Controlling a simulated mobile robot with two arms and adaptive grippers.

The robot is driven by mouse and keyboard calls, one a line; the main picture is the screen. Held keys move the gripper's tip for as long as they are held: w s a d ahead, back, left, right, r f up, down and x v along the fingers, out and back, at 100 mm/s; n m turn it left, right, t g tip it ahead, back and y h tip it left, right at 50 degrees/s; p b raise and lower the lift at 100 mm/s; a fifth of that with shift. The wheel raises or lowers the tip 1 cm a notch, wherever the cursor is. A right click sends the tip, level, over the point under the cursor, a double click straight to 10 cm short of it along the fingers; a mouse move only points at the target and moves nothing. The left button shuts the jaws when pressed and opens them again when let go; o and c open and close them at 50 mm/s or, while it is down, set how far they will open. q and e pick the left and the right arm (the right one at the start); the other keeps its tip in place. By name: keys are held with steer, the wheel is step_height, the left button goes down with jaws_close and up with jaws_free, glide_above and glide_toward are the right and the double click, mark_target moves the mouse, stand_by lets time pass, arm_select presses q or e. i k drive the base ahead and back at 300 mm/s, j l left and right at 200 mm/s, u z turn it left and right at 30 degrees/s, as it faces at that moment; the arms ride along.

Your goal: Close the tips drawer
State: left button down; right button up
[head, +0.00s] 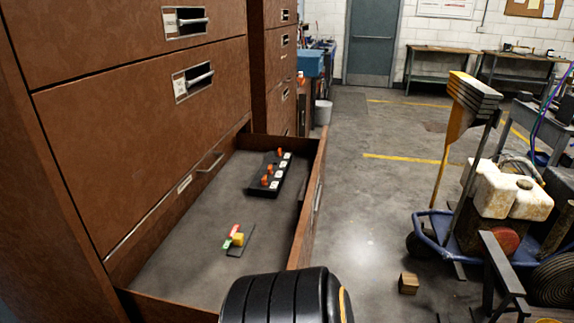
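A brown drawer (310,185) stands pulled out from a tall brown cabinet (135,125) in the head view. I take it for the tips drawer, but no label on it is readable. Inside lie a black holder (262,187) with orange and white pieces, and a small dark item with yellow, red and green parts (238,237). A handle shows edge-on on the outer face of the drawer front, on the right. A black ribbed part of mine covers the near corner of the drawer. Neither of my grippers is in view.
Closed drawers with metal handles (194,82) sit above the open one. A second brown cabinet (275,70) stands behind. A cart with white tanks (495,190) stands at right, with a small wooden block (408,283) on the floor. The floor between is mostly clear.

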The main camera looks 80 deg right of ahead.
mark_target(184, 268)
steer(key=z, duration=2.9)
